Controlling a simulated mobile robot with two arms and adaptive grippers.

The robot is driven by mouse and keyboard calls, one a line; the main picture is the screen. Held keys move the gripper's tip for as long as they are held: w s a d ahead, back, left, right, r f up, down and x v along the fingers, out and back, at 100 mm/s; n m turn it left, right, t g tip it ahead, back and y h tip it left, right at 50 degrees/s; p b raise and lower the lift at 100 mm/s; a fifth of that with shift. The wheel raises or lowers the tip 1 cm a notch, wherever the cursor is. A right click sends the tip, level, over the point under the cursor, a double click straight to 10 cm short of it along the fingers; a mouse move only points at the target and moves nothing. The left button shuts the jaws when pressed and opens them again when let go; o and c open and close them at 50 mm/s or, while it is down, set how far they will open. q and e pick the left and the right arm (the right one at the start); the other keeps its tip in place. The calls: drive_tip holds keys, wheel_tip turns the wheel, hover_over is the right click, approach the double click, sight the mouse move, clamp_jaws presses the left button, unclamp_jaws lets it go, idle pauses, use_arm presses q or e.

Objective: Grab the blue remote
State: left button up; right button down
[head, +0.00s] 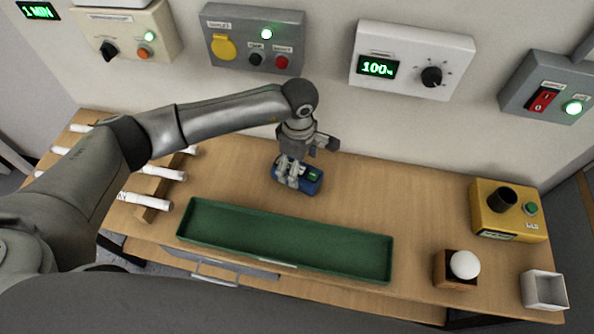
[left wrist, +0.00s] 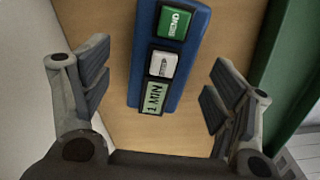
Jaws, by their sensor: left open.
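The blue remote (head: 313,181) lies on the wooden table in the head view, between the wall and the green tray. In the left wrist view the remote (left wrist: 186,75) shows a green button, a grey button and a small display reading "1 MIN". My left gripper (head: 290,180) is over the remote, hiding part of it. In the left wrist view my left gripper (left wrist: 155,95) is open, with one finger on each side of the remote and a clear gap on both sides. My right gripper is not in view.
A long green tray (head: 285,262) lies in front of the remote. White rods on a wooden rack (head: 150,212) stand at left. A yellow box (head: 515,228), a wooden block with a white ball (head: 455,283) and a white open box (head: 545,288) stand at right. Control panels hang on the wall.

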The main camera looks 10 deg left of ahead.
use_arm(q)
wheel_tip(320, 180, down, 4)
drive_tip(key=shift+a+p, duration=0.15)
drive_tip(key=shift+p, duration=0.4)
drive_tip(key=c, duration=1.2)
drive_tip(key=shift+r, duration=0.1)
